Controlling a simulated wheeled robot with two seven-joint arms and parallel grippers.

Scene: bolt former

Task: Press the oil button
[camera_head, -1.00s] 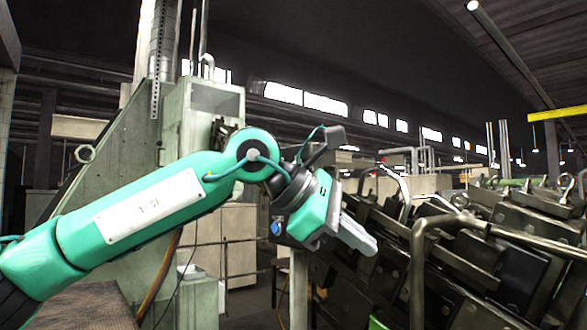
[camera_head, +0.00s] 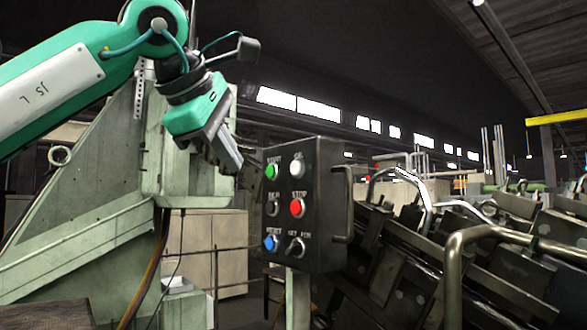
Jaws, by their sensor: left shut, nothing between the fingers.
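A dark control box (camera_head: 325,215) stands on a pale post near the middle of the head view. The oil button (camera_head: 296,169) is the white one at its top right, under a small label that looks like "OIL". Beside it is the green start button (camera_head: 272,171); the red stop button (camera_head: 297,208) sits below it. The blue reset button (camera_head: 271,243) is at the lower left. My left gripper (camera_head: 228,160) is shut and empty, pointing down, to the left of the box and apart from the buttons. My right gripper is not in view.
A key switch (camera_head: 296,247) and a dark knob (camera_head: 272,208) are also on the panel. A metal handle (camera_head: 349,205) sticks out at the box's right side. Heavy machinery with bent metal bars (camera_head: 480,240) fills the right. A pale green machine frame (camera_head: 90,230) stands at the left.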

